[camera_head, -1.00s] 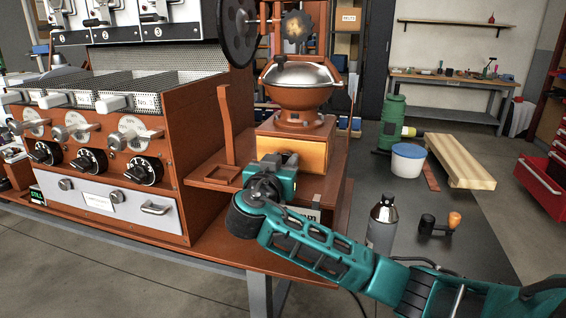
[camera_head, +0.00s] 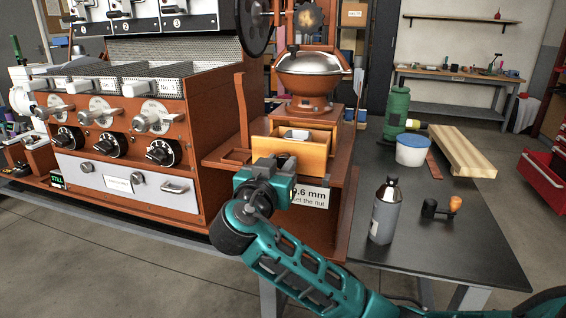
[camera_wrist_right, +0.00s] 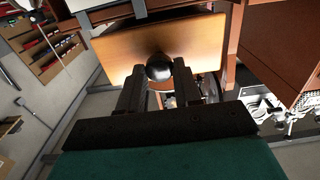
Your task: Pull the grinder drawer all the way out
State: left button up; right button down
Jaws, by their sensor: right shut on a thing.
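The grinder (camera_head: 309,76) has a domed metal lid and a red-brown base. Its light wooden drawer (camera_head: 308,156) sticks out of the base, and its open top shows with a pale thing inside. How far the drawer is out of its slot I cannot tell exactly. My right gripper (camera_head: 276,166) is at the drawer front. In the right wrist view, my right gripper (camera_wrist_right: 158,78) has its two dark fingers on either side of the round black knob (camera_wrist_right: 159,67) on the drawer front (camera_wrist_right: 122,48), shut on it. My left gripper is not in view.
The roaster (camera_head: 125,130) with knobs and levers stands left of the grinder. A sign (camera_head: 309,196) is below the drawer. On the dark table to the right are a metal bottle (camera_head: 385,215), a tool with an orange handle (camera_head: 441,207), a white tub (camera_head: 411,150) and wooden boards (camera_head: 462,152).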

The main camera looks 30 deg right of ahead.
jog(key=shift+s+a, duration=0.25)
jog(key=shift+a, duration=0.05)
jog(key=c, duration=0.8)
grip_release()
jog(key=shift+d, duration=0.1)
jog(key=p+v, duration=0.1)
jog(key=v, duration=1.2)
